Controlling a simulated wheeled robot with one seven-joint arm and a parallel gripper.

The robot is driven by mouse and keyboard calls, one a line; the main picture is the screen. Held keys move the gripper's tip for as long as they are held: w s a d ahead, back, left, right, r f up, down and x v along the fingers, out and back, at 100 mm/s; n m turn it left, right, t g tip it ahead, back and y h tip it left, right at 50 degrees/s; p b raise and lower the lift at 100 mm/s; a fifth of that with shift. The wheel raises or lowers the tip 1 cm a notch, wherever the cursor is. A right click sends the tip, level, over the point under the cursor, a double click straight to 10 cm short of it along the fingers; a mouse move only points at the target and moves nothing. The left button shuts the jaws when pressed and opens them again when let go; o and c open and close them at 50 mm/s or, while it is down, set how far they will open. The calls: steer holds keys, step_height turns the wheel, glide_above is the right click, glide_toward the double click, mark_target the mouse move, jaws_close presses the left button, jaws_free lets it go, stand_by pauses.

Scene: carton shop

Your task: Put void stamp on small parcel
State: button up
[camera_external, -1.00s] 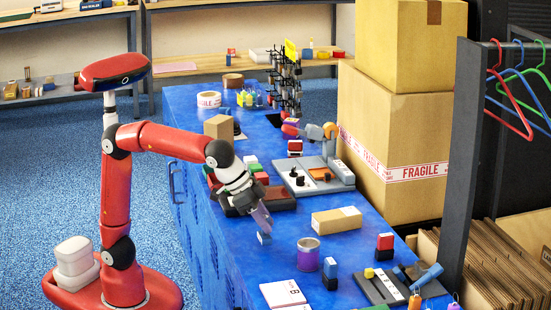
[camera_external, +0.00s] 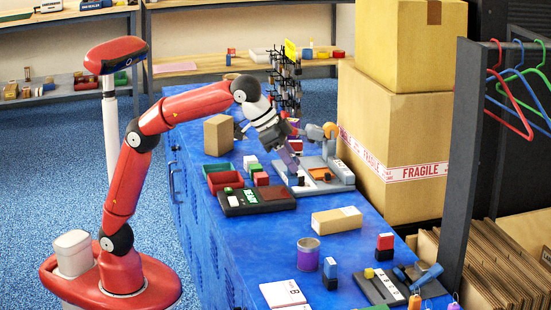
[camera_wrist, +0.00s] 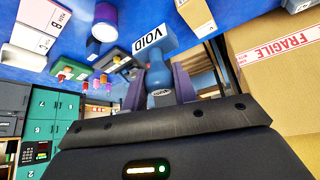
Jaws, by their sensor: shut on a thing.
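The void stamp (camera_wrist: 153,42) is blue with a white label reading VOID. My gripper (camera_wrist: 157,82) is shut on its blue handle in the wrist view, one purple finger on each side. In the external view my gripper (camera_external: 292,163) points down and right above the counter, close to the grey machine; the stamp is hard to make out there. The small parcel (camera_external: 333,221), a low tan box with a white label on top, lies on the blue counter nearer the camera, apart from my gripper. It seems to show at the top of the wrist view (camera_wrist: 195,14).
A black tray (camera_external: 258,207) with a green display and a red bin (camera_external: 222,180) lie left of my gripper. The grey machine (camera_external: 341,172) is beside it. A purple can (camera_external: 308,254), other stamps (camera_external: 384,246) and cards (camera_external: 283,293) stand nearer. Big FRAGILE cartons (camera_external: 400,150) rise right.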

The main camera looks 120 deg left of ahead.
steer(key=w+a+f, duration=0.2)
steer(key=a, duration=0.4)
steer(key=w+a+f, duration=0.3)
steer(key=a, duration=0.2)
steer(key=b, duration=0.3)
glide_above(327, 215)
steer(key=shift+a+f, duration=0.1)
steer(key=shift+f, duration=3.9)
steer(key=shift+f, duration=0.2)
steer(key=o, duration=1)
steer(key=shift+r, duration=0.1)
